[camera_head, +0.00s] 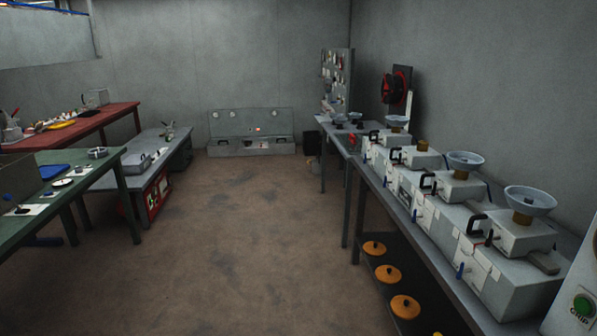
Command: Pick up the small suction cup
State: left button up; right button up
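I cannot make out which thing is the small suction cup. A small dark piece (22,210) stands on a white sheet at the left edge of the green table (110,177); it is too small to name. Wide grey-blue bowls (530,200) sit on top of white box machines (515,236) along the right-hand bench. Smaller dark and grey pieces (355,117) stand at the far end of that side, too small to tell. Neither of my grippers shows in the view.
The long grey bench (400,215) lines the right wall, with orange discs (405,306) on its lower shelf. A red table (122,110) and a grey table (178,150) stand at left. A grey console (250,130) is at the back wall. The brown floor (250,230) between is clear.

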aim_at(340, 123)
jog(key=i+u, duration=0.1)
jog(key=i, duration=5.6)
